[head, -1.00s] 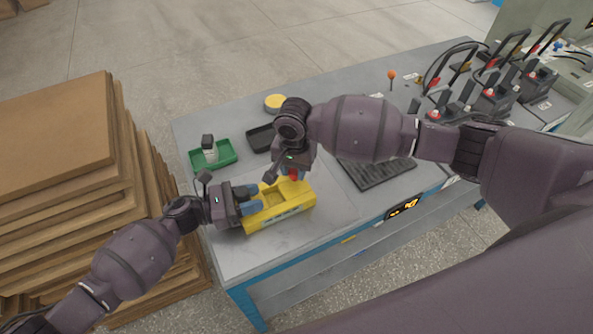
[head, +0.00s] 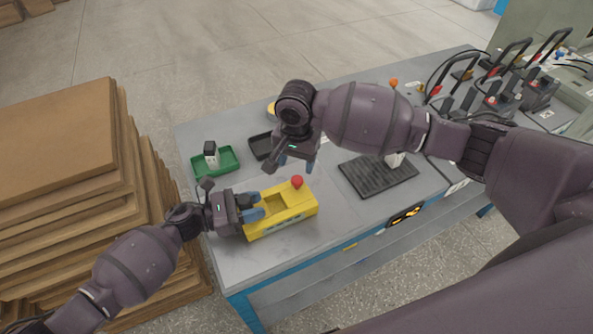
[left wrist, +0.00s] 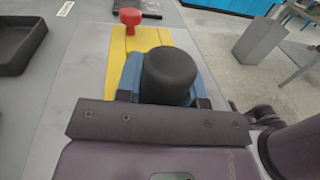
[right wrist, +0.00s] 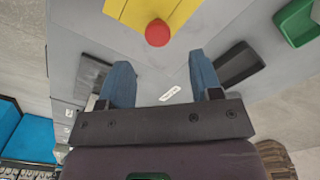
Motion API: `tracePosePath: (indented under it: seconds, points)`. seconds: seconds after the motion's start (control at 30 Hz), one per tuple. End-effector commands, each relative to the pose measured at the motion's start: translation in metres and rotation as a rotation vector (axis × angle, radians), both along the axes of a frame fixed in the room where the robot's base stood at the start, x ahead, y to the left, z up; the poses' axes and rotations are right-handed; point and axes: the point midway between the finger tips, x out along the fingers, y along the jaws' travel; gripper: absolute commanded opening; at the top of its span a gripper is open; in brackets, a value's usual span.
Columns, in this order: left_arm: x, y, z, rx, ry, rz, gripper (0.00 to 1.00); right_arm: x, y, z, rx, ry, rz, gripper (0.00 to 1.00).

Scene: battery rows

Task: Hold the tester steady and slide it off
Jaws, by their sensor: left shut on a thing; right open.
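The yellow tester (head: 299,210) lies flat near the table's front left. A red knob (head: 297,181) stands up at its right end; the knob also shows in the left wrist view (left wrist: 130,17) and the right wrist view (right wrist: 157,33). My left gripper (head: 257,204) is shut on the tester's left end, its blue fingers around a dark rounded part (left wrist: 170,75) in the left wrist view. My right gripper (head: 297,161) is open and empty, apart from the knob and above the table behind it. The table hides the tester's underside.
A green tray (head: 232,168) holding a black-topped white item (head: 210,156) and a black tray (head: 260,147) stand behind the tester. A ribbed black mat (head: 378,180) lies to the right. Several chargers (head: 490,100) stand far right. Stacked boards (head: 60,150) are at left.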

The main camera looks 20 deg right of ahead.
Motion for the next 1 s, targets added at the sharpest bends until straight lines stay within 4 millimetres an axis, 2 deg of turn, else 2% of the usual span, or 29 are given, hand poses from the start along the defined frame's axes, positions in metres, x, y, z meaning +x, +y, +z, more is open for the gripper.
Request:
tracePosePath:
  seconds: [0.03, 0.2, 0.4, 0.87, 0.9, 1.0]
  points:
    - [0.0, 0.0, 0.0, 0.001, -0.001, 0.001, 0.0, 0.0, 0.0, 0.011, 0.001, -0.003, 0.001, 0.59]
    - [0.0, 0.0, 0.0, 0.001, -0.002, 0.001, 0.0, 0.0, 0.0, 0.039, 0.0, -0.003, 0.0, 0.59]
    - [0.0, 0.0, 0.0, 0.001, -0.002, 0.001, 0.0, 0.0, 0.0, 0.059, 0.0, -0.002, 0.0, 0.59]
    - [0.001, 0.0, 0.0, 0.001, -0.002, 0.001, 0.0, 0.0, 0.0, 0.063, -0.001, -0.001, -0.001, 0.59]
    - [0.001, 0.0, 0.0, 0.001, -0.002, 0.001, 0.4, 0.0, 0.0, 0.063, -0.001, -0.001, -0.001, 0.59]
    - [0.001, 0.0, 0.0, 0.001, -0.002, 0.001, 0.55, 0.0, 0.0, 0.063, -0.001, -0.001, -0.001, 0.59]
